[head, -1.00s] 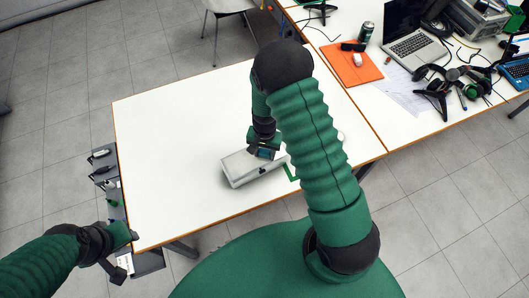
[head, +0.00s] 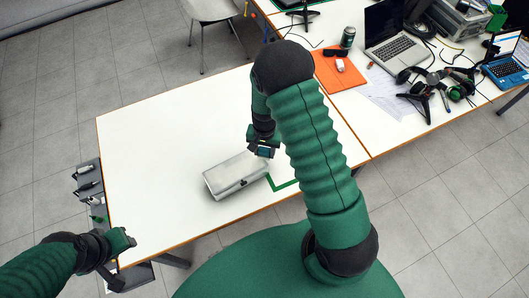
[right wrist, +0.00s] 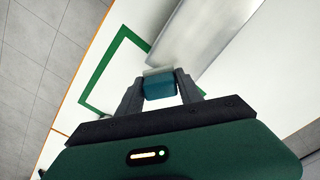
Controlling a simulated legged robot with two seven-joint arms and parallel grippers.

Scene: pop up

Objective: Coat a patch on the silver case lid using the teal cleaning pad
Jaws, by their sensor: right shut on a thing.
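The silver case (head: 238,176) lies closed on the white table, in front of my body. Its pale lid fills the upper right of the right wrist view (right wrist: 205,35). My right gripper (head: 264,152) is at the case's far right corner. In the right wrist view, its two dark fingers (right wrist: 159,91) are shut on the teal cleaning pad (right wrist: 159,88), which has a pale front edge. I cannot tell whether the pad touches the case. My left gripper (head: 120,258) hangs by the table's near left corner, away from the case; its opening is unclear.
A green tape outline (head: 286,184) marks the table beside the case. A grey rack (head: 88,182) with small tools stands along the table's left edge. A laptop (head: 396,45), an orange mat (head: 345,72) and headphones crowd the right table. The white table's left half is clear.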

